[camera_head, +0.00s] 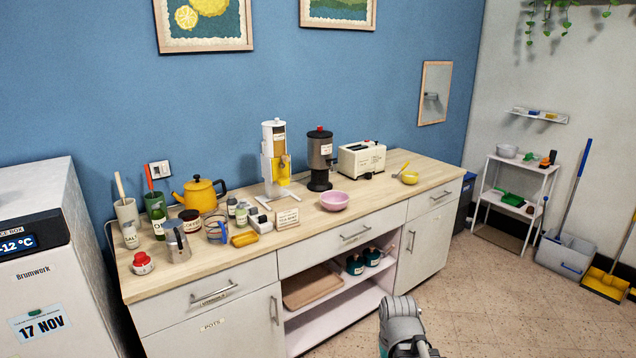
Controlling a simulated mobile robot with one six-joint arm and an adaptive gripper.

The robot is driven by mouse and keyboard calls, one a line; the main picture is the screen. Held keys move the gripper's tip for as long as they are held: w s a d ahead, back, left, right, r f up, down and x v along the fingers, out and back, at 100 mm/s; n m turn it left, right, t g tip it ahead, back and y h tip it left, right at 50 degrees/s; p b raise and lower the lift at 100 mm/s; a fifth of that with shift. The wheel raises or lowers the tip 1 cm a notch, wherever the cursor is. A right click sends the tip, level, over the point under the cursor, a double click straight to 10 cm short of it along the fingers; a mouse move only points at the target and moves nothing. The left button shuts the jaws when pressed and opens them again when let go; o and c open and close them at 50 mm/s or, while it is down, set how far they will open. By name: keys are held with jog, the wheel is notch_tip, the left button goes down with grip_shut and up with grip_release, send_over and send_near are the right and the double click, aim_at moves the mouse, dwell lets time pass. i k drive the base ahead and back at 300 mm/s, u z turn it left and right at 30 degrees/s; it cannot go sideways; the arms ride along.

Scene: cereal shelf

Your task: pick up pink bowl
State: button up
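The pink bowl (334,201) stands upright on the wooden countertop (365,204), near its front edge and right of the middle. It looks empty. Part of my arm shows at the bottom of the head view, in front of the cabinet and below the counter. The fingers of my gripper do not show, so I cannot see whether they are open or shut. Nothing of my arm is touching the bowl.
A black dispenser (320,160) and a white-and-yellow dispenser (274,158) stand behind the bowl. A small sign (287,217) is left of it. The counter around the bowl's front and right is clear.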

aim_at(335, 201)
jog(key=u, duration=0.25)
jog(key=i, duration=1.4)
jog(key=u, duration=0.3)
